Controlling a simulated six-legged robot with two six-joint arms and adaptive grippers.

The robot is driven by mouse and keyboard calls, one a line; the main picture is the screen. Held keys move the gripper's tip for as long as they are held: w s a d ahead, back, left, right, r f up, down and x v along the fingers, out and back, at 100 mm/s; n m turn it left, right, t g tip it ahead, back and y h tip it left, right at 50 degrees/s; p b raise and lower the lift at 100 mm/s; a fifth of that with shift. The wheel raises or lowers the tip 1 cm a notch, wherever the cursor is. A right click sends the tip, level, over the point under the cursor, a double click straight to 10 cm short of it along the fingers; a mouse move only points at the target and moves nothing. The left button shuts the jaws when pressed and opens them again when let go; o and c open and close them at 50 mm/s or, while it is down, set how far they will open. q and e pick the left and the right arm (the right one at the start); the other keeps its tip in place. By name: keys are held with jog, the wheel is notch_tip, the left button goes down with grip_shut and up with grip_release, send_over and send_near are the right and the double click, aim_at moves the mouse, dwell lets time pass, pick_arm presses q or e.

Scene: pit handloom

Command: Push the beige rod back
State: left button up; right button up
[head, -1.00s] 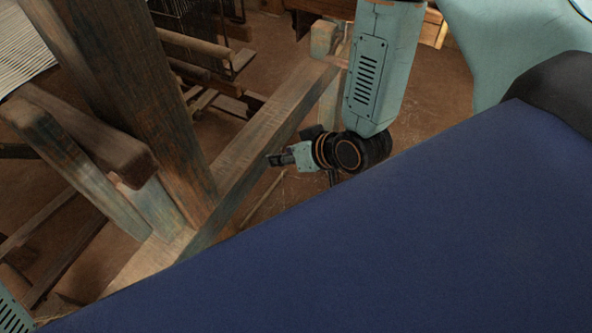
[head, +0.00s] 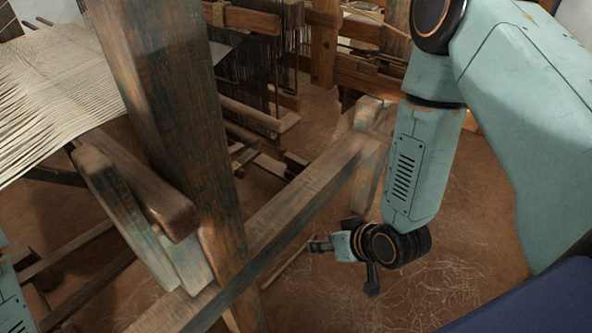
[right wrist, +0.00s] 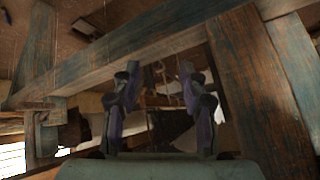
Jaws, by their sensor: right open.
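A thin beige rod (head: 284,266) shows in the head view, slanting just beside the long wooden beam, low near the brown floor. I cannot tell whether it lies on the floor or stands off it. My right gripper (head: 316,246) is beside the rod's upper end in this picture; whether they touch is unclear. In the right wrist view, the two fingers of my right gripper (right wrist: 157,72) are spread apart with nothing between them. I cannot make out the rod there. My left gripper is out of view.
The loom's long beam (head: 290,210) runs diagonally past my right gripper, and a thick upright post (head: 175,110) stands left of it. Pale warp threads (head: 55,85) stretch at the upper left.

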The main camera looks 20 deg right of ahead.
jog(key=w+a+r+n+t+y, duration=0.15)
jog(key=w+r+t, duration=0.25)
jog(key=w+r, duration=0.45)
jog(key=n+t+y, duration=0.2)
jog(key=t+y, duration=0.2)
jog(key=y, duration=0.1)
send_near(259, 112)
jog(key=shift+w+a+f, duration=0.15)
jog(key=shift+w+a, duration=0.15)
jog(key=shift+w, duration=0.2)
jog(key=shift+w+a+f, duration=0.2)
jog(key=shift+w+a, duration=0.05)
jog(key=shift+w, duration=0.25)
jog(key=shift+x, duration=3.8)
jog(key=shift+f, duration=0.15)
grip_shut()
